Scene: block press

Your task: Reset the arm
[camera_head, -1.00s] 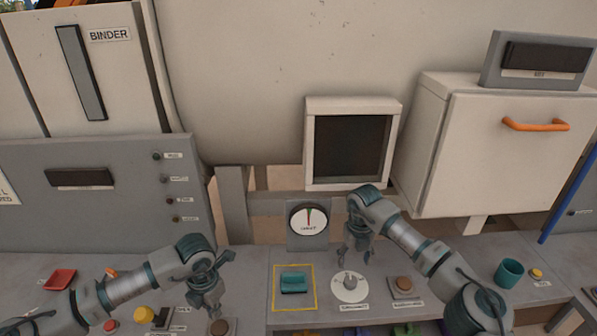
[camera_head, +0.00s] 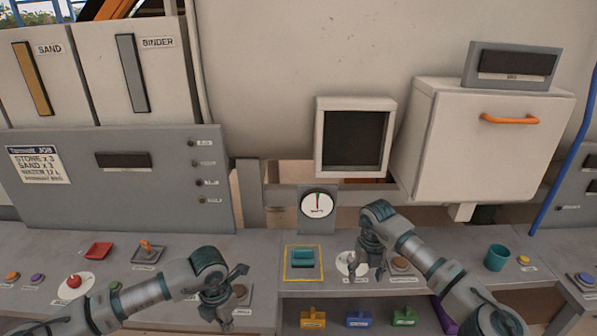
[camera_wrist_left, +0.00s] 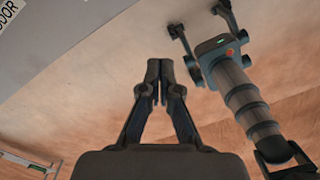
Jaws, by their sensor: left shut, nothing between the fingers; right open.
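My left gripper (camera_head: 229,304) is over the left part of the console, near a brown button (camera_head: 243,291). In the left wrist view its fingers (camera_wrist_left: 159,70) meet and hold nothing. A teal block (camera_head: 303,258) lies inside the yellow square on the console, between the two grippers and apart from both.
A gauge (camera_head: 317,204) stands behind the block. A teal cup (camera_head: 497,257) stands at right.

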